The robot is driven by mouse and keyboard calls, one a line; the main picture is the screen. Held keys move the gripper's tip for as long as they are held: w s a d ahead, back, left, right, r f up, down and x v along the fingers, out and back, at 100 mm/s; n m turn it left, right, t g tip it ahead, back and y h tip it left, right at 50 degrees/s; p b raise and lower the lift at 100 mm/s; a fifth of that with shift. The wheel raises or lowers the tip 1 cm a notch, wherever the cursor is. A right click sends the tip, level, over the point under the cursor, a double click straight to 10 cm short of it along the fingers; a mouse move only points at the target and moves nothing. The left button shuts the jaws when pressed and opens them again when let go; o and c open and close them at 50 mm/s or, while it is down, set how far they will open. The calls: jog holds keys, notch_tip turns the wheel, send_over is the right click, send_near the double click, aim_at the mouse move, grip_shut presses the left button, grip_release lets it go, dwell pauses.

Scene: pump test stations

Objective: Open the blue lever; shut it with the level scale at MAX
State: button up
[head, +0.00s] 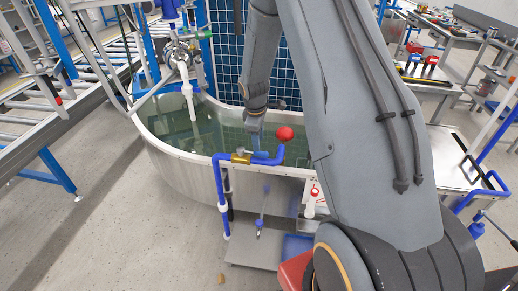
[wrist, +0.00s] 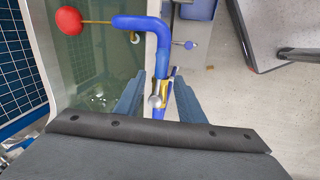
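A blue pipe (head: 219,180) rises at the tank's front rim and bends over it, with a brass valve (head: 240,158) on its upper run. In the wrist view the blue pipe (wrist: 161,62) runs down between my fingers, with a silver valve part (wrist: 155,101) on it. I cannot clearly tell the blue lever from the pipe there. My gripper (head: 257,137) points down just above the valve. In the wrist view my gripper (wrist: 158,88) is open, a finger on each side of the pipe, with gaps visible. I cannot make out the level scale or its MAX mark.
The tank (head: 180,171) holds greenish water. A red ball (head: 284,134) on a brass rod sticks out from the pipe's end. A white fitting with a red handle (head: 313,198) and a thin blue-ended rod (head: 263,212) are below the rim. Floor at left is clear.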

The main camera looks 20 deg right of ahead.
aim_at(253, 154)
jog(key=shift+w+d+f+p, duration=0.1)
jog(key=shift+w+f+p, duration=0.1)
jog(key=shift+f, duration=0.8)
jog(key=shift+w+d+f+p, duration=0.15)
jog(key=shift+f+p, duration=0.1)
jog(key=shift+f, duration=0.8)
jog(key=shift+w+d+f+p, duration=0.1)
jog(key=shift+f+p, duration=0.1)
jog(key=shift+f, duration=0.8)
grip_shut()
